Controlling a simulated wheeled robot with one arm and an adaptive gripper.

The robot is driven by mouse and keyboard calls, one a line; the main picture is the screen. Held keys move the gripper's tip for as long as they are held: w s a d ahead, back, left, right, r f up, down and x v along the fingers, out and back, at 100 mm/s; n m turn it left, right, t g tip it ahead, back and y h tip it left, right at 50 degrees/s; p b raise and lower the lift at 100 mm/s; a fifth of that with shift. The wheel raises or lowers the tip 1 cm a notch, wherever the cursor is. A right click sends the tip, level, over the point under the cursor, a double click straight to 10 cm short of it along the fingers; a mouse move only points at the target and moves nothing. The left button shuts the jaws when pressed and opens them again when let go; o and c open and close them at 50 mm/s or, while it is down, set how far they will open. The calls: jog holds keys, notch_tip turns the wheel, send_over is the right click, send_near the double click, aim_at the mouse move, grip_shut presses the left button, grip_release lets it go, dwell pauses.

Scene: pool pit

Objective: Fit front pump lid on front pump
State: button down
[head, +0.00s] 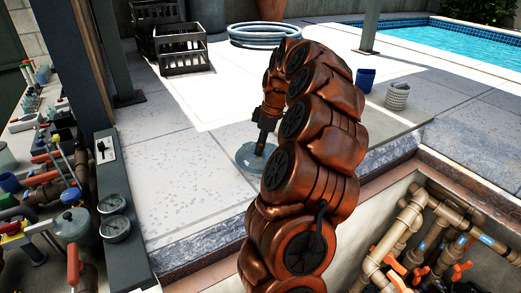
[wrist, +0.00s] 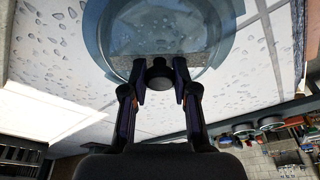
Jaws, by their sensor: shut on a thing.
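My gripper (wrist: 158,85) is shut on the dark knob of the clear, bluish round front pump lid (wrist: 205,77). In the head view, the lid (head: 244,159) shows as a pale blue disc at or just above the paving, partly hidden behind my arm. I cannot tell whether it touches the paving. My gripper (head: 262,146) points down at it from above. I cannot pick out the front pump in either view; my arm hides part of the pit.
A pit with tan pipes (head: 410,222) and orange valve handles lies at the lower right, below a stone edge. A cluttered bench (head: 30,165) and a dark post stand left. Crates (head: 183,52), a coiled hose (head: 262,36) and a blue cup (head: 366,80) stand beyond. Paving around the lid is clear.

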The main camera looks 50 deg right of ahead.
aim_at(267, 152)
jog(key=shift+f+p, duration=0.55)
jog(key=shift+f, duration=0.7)
jog(key=shift+f, duration=0.2)
jog(key=c, duration=0.9)
grip_release()
jog(key=shift+r, duration=0.15)
jog(key=b+v, duration=0.3)
jog(key=v, duration=0.5)
jog(key=shift+r, duration=0.1)
jog(key=shift+b+v, duration=0.65)
jog(key=shift+v, duration=1.3)
